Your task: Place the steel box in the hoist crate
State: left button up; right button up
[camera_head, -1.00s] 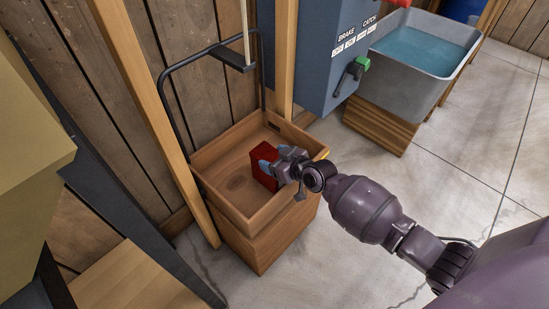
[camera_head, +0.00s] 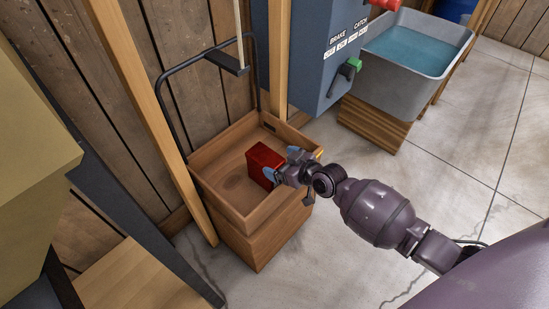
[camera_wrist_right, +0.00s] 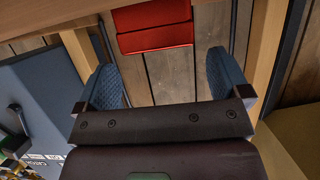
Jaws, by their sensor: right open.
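The red steel box (camera_head: 262,164) stands upright inside the wooden hoist crate (camera_head: 230,182), toward its right side. My right gripper (camera_head: 281,164) is open at the right side of the crate, just right of the box. In the right wrist view the box (camera_wrist_right: 152,28) lies at the top, ahead of the two spread blue-grey fingers (camera_wrist_right: 168,80). Nothing is between the fingers, and the box appears clear of them. My left gripper is not in view.
A black bent-bar handle (camera_head: 165,80) rises behind the crate. A wooden post (camera_head: 140,110) stands left of it. A blue control box (camera_head: 310,60) with a green-knobbed lever (camera_head: 350,68) is behind right. A grey water tub (camera_head: 395,85) stands farther right. Floor (camera_head: 460,170) at right is clear.

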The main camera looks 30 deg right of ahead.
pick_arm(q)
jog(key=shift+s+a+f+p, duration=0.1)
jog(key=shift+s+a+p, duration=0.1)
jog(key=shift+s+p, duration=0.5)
pick_arm(e)
jog(key=v, duration=0.7)
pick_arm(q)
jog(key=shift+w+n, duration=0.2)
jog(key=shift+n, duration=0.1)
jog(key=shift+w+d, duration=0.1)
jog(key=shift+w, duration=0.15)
